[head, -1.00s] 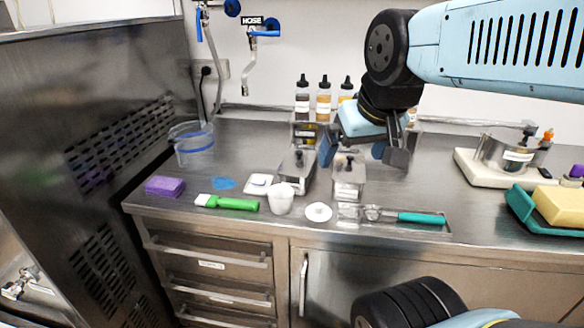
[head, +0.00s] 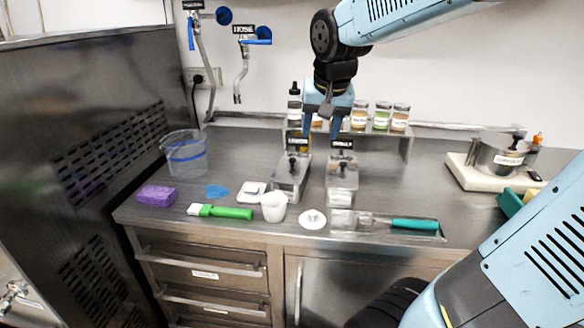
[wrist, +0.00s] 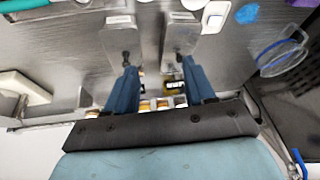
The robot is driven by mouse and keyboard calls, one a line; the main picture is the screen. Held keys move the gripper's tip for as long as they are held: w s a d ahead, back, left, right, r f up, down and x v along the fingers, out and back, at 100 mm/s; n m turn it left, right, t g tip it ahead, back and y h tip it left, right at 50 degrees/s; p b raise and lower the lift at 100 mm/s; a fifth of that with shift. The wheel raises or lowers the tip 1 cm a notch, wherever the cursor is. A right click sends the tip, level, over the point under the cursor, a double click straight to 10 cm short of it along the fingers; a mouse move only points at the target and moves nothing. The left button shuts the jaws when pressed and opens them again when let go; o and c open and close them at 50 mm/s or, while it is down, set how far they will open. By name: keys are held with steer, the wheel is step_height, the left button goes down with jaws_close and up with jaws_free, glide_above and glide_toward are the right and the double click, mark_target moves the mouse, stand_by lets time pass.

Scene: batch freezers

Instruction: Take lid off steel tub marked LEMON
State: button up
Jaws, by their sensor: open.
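Two lidded steel tubs stand side by side on the steel counter, a left tub (head: 291,180) and a right tub (head: 341,185). Each has a flat lid with a dark knob. My gripper (head: 321,128) is open and empty, pointing down above the back of the tubs, near the shelf. In the wrist view, my gripper (wrist: 158,66) has its blue fingers spread. There the right tub (wrist: 123,42) appears on the left and the left tub (wrist: 181,36) on the right.
A low shelf with jars (head: 380,118) and bottles stands behind the tubs. In front lie a white cup (head: 274,207), a white round lid (head: 312,219), a green brush (head: 220,211) and a teal-handled tool (head: 412,224). A clear bucket (head: 185,155) stands left; a steel pot (head: 497,158) right.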

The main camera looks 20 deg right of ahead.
mark_target(292, 159)
steer(key=w+a+f+m+h, duration=0.1)
steer(key=w+a+f+m, duration=0.1)
steer(key=w, duration=0.5)
steer(key=w+a+f+m+h, duration=0.1)
steer(key=w+a+f, duration=0.1)
steer(key=w, duration=0.5)
steer(key=shift+g, duration=0.3)
steer(key=x, duration=1.4)
steer(key=shift+w+d+r, duration=0.15)
steer(key=shift+d, duration=0.1)
jaws_close()
